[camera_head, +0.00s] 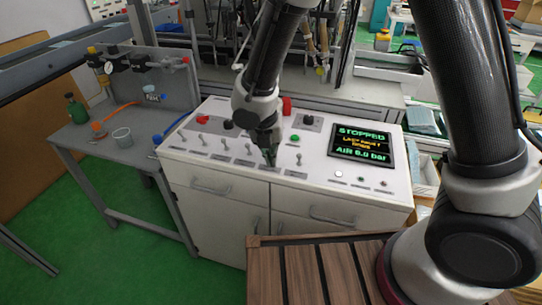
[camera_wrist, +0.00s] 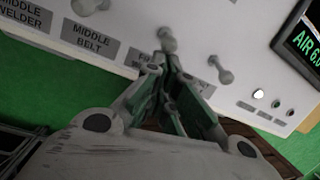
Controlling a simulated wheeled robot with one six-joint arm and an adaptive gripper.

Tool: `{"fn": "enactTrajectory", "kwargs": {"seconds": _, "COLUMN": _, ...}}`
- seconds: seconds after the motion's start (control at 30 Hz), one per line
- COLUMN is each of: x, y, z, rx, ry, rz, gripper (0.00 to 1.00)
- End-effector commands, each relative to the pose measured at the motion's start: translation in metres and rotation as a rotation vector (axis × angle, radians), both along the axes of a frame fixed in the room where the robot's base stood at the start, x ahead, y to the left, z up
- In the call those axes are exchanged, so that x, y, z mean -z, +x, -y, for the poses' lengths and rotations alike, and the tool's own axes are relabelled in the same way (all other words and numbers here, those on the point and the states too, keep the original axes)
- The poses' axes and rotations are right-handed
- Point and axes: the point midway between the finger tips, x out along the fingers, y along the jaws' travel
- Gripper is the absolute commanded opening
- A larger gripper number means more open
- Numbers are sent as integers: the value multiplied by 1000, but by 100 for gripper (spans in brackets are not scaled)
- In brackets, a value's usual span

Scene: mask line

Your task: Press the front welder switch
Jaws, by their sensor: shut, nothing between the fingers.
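A white control console (camera_head: 385,208) carries a row of small grey lever switches with dark labels. In the wrist view, the "MIDDLE WELDER" and "MIDDLE BELT" labels (camera_wrist: 90,40) are readable. The label after them (camera_wrist: 142,59) begins with "F" and is partly covered by my gripper (camera_wrist: 165,72); the rest cannot be read. A lever switch (camera_wrist: 168,40) stands just beyond my fingertips, above that label; contact cannot be told. Another lever (camera_wrist: 221,70) stands to its right. In the head view, my gripper (camera_head: 268,160) is shut and empty, low over the row, hiding the switch behind it.
The console screen (camera_head: 363,146) reads "STOPPED" and "AIR 6.0 bar". A green button (camera_head: 295,138) and a red one (camera_head: 287,105) sit behind the row. A grey table (camera_head: 85,150) stands left; a slatted wooden surface (camera_head: 300,275) lies in front.

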Motion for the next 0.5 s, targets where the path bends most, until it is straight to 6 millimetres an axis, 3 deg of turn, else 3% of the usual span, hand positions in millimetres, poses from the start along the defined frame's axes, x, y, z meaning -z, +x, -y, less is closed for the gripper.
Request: {"fn": "enactTrajectory", "kwargs": {"seconds": 0.5, "x": -8, "y": 10, "z": 3, "rx": 0, "ry": 0, "rz": 1, "gripper": 0}}
